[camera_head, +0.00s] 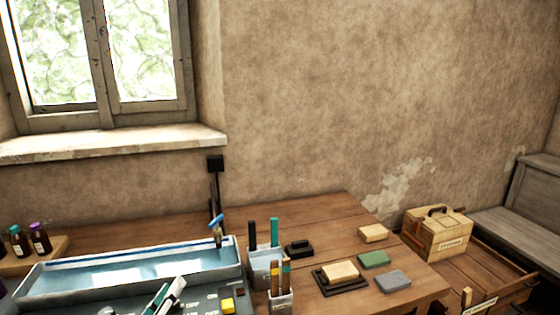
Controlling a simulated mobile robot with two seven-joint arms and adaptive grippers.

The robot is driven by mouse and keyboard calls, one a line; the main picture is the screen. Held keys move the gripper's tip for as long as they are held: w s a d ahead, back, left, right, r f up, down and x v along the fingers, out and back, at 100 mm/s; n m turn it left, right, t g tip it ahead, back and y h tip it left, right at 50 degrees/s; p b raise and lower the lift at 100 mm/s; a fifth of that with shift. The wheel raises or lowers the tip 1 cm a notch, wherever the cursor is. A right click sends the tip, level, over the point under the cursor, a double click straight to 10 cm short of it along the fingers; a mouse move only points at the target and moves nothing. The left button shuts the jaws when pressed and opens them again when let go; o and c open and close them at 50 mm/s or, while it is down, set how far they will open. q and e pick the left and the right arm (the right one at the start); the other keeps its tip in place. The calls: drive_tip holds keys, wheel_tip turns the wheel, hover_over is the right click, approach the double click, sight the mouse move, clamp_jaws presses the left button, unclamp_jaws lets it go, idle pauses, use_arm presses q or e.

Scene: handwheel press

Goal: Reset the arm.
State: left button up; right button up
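A pair of slim teal, white and dark prongs rises from the bottom edge in the head view; this seems to be the tip of my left gripper (167,297). The rest of it is cut off, and I cannot tell whether it is open. It shows in front of a grey panel with a yellow button (228,304), and I see nothing clearly held. My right gripper is not in view. A dark upright post with a square black head (215,164) stands behind the long tray, with a small blue-topped fitting (217,230) in front of it.
A long grey tray with a shiny blue inside (130,278) fills the lower left. Small bottles (40,239) stand left. Two tool holders (265,268) (281,302), a black stamp-like block (299,248) and several small blocks (374,259) occupy the wooden table. A wooden box (437,234) stands right.

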use_arm(q)
drive_tip(key=s+a+f+n+g+y, duration=0.5)
drive_tip(key=s+f+n, duration=0.3)
drive_tip(key=s+n, duration=0.3)
drive_tip(key=s+a+f+n+g+y, duration=0.2)
drive_tip(key=s+a+f+n+g, duration=0.3)
drive_tip(key=s+a+f+n, duration=0.45)
drive_tip(key=d+f+n+t+h, duration=0.3)
drive_tip(key=d+f+n+h, duration=0.2)
drive_tip(key=d+f, duration=1)
drive_tip(key=shift+s+d+f+h, duration=0.15)
drive_tip(key=shift+d+h, duration=0.65)
drive_tip(key=shift+d, duration=0.2)
drive_tip(key=shift+n, duration=0.25)
idle(3.2)
